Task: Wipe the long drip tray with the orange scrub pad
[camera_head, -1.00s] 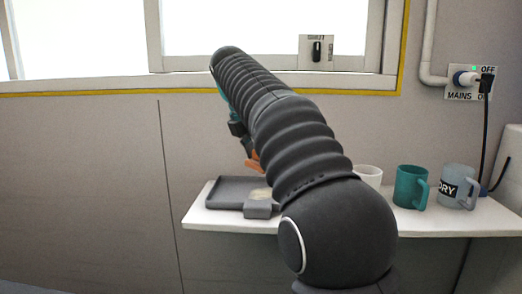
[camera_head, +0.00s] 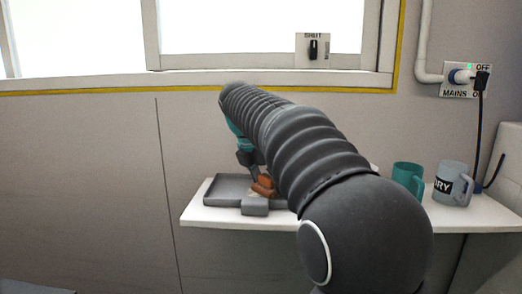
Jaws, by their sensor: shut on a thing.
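The long drip tray (camera_head: 222,189) is a shallow grey tray on a white shelf, with a small grey block part at its front right. The orange scrub pad (camera_head: 264,187) is at the tray's right end, low over it; I cannot tell whether it touches. My gripper (camera_head: 257,173) is shut on the pad and points down from my dark ribbed arm. My arm hides the tray's right end and part of the shelf. A pale patch shows on the tray beside the pad.
The white shelf (camera_head: 212,219) runs along the wall. A teal mug (camera_head: 408,177) and a grey lettered mug (camera_head: 452,184) stand to the right of my arm. A mains socket (camera_head: 464,79) with a plugged cord is on the wall above them. A window with a small switch plate (camera_head: 313,46) is behind.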

